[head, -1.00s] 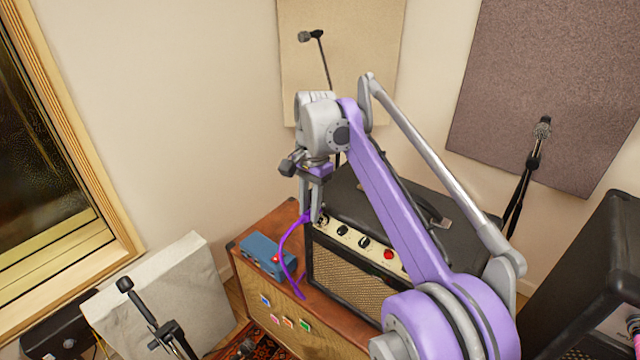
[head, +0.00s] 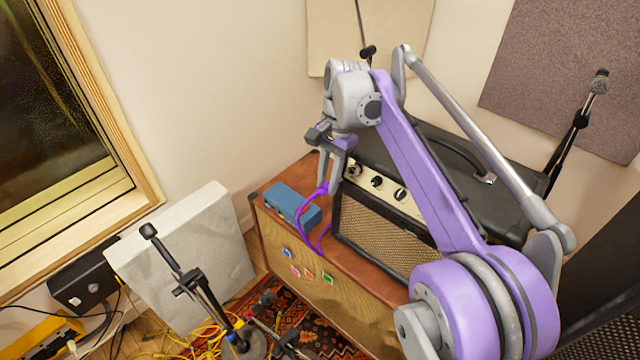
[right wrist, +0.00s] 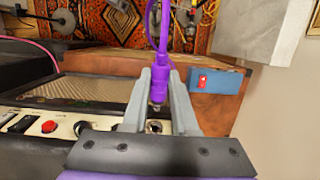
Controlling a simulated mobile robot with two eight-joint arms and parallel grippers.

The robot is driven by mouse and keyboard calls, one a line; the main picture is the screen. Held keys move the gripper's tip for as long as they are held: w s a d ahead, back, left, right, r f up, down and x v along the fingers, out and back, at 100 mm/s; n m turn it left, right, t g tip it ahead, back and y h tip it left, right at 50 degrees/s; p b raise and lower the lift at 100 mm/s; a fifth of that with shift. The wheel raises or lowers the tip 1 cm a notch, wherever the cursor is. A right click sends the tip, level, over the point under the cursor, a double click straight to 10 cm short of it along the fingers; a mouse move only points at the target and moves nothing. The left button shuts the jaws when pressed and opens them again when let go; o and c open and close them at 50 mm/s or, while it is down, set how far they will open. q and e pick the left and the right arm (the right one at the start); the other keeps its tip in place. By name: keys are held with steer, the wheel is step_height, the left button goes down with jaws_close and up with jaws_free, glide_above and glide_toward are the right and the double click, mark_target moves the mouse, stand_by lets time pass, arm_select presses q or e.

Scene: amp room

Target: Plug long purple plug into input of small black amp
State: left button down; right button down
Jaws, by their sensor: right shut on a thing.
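The small black amp (head: 385,232) stands on a brown wooden cabinet, with a row of knobs along its top front panel. In the right wrist view the purple plug (right wrist: 160,84) is between the fingers of my right gripper (right wrist: 160,100), its metal tip pointing at the panel. A round socket (right wrist: 154,126) shows close by the tip. I cannot tell whether the tip is touching or inside it. In the head view my right gripper (head: 332,185) is at the amp's left front corner, and the purple cable (head: 306,222) hangs down in a loop. My left gripper is not in view.
A blue box (head: 292,203) with a red switch sits left of the amp on the cabinet (head: 320,270). Microphone stands (head: 190,285) and yellow cables lie around the patterned rug. A white panel (head: 175,245) leans at the left. Another microphone (head: 599,82) stands at the right.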

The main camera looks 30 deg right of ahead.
steer(key=d, duration=0.1)
steer(key=w+d, duration=0.1)
steer(key=shift+d+f, duration=0.3)
steer(key=shift+w+d+p, duration=0.1)
steer(key=shift+d+p, duration=0.05)
steer(key=shift+p, duration=0.15)
stand_by(0.6)
steer(key=shift+w+d+f+p, duration=0.1)
steer(key=shift+w+d+p, duration=0.15)
steer(key=shift+d, duration=0.2)
steer(key=shift+w+d+f+p, duration=0.15)
steer(key=shift+d+p, duration=0.1)
steer(key=shift+d, duration=0.2)
stand_by(1.7)
steer(key=c, duration=0.6)
jaws_free()
